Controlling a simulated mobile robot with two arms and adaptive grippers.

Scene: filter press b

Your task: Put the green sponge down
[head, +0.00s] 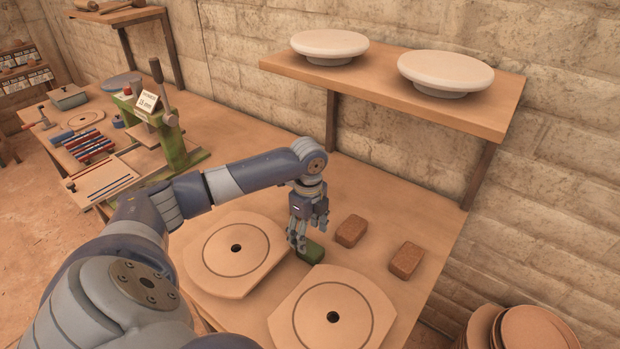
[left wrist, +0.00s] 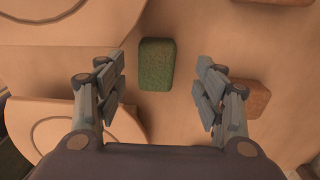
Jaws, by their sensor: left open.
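The green sponge (head: 312,252) lies on the wooden table (head: 420,222), between the two round-grooved boards and the brown blocks. In the left wrist view the green sponge (left wrist: 157,64) lies flat, ahead of and between the parted fingers, touching neither in that picture. My left gripper (head: 298,241) points down just above and beside the sponge. It is open and empty, and its two fingers also show wide apart in the left wrist view (left wrist: 160,92). My right gripper is not in view.
Brown blocks (head: 351,231) (head: 406,261) lie right of the sponge. Grooved boards lie left (head: 235,286) and in front (head: 334,338). A shelf (head: 385,88) with two white turntables (head: 329,44) (head: 446,70) overhangs the back. A green press (head: 178,150) stands at left.

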